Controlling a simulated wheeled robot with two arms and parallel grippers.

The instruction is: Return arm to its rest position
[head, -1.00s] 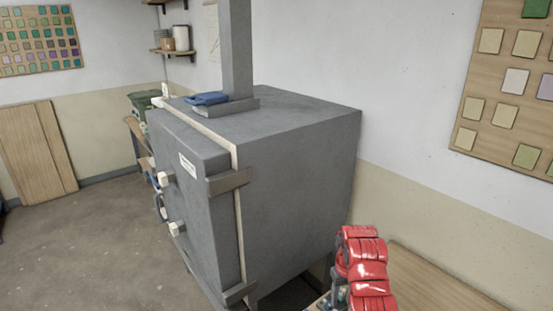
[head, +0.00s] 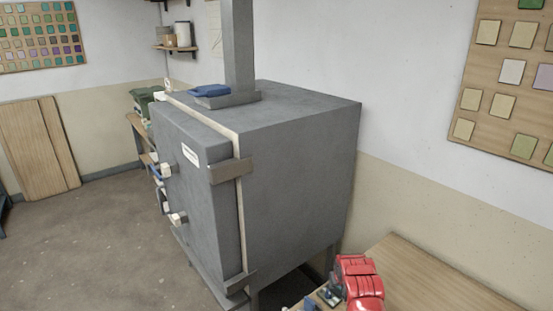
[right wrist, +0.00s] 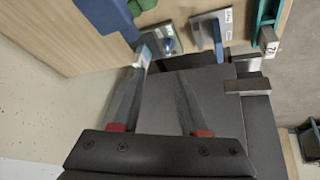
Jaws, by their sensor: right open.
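My right gripper (right wrist: 165,75) shows in the right wrist view, its two dark fingers with red bases spread apart and nothing held between them. The red links of my right arm show at the bottom of the head view, low by the wooden worktop (head: 430,275). My left arm and gripper are not in view.
The grey kiln (head: 290,170) stands left of my arm, close to it; a blue object (head: 211,91) lies on top. In the wrist view, flat grey pieces with blue parts (right wrist: 210,32) and a teal frame (right wrist: 262,20) are on a wooden surface. Floor (head: 100,240) at left is clear.

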